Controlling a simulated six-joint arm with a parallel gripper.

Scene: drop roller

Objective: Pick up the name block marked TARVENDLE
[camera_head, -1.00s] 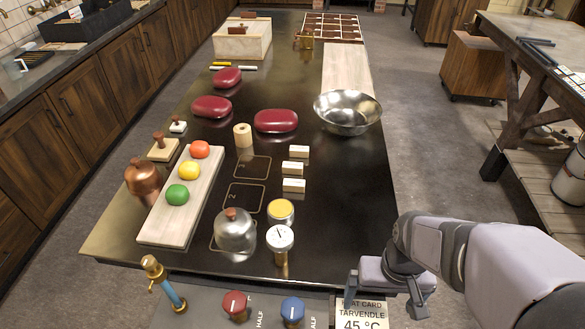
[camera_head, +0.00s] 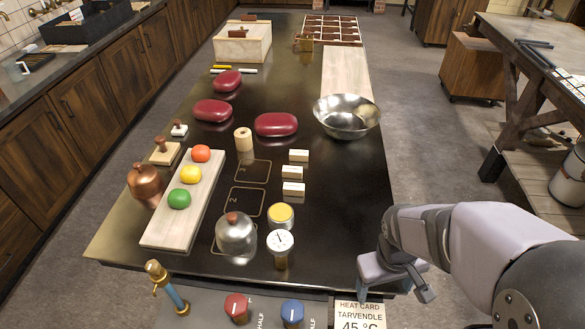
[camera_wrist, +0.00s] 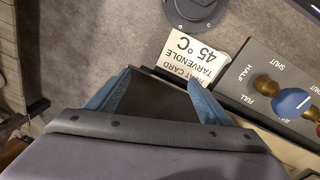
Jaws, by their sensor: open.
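Three small pale wooden blocks stand in a row on the dark table in the head view: a far one (camera_head: 299,155), a middle one (camera_head: 292,172) and a near one (camera_head: 293,189). Any lettering on them is too small to read, so I cannot tell which is TARVENDLE. My gripper (camera_head: 394,288) is over the table's near right corner, to the right of and nearer than the blocks. In the wrist view its blue fingers (camera_wrist: 155,92) are apart with nothing between them. No block shows in that view.
A heat card (camera_head: 360,314) reading TARVENDLE 45 °C lies by the red knob (camera_head: 237,307) and blue knob (camera_head: 292,312). A steel bowl (camera_head: 347,116) is beyond. Table right of the blocks is clear.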

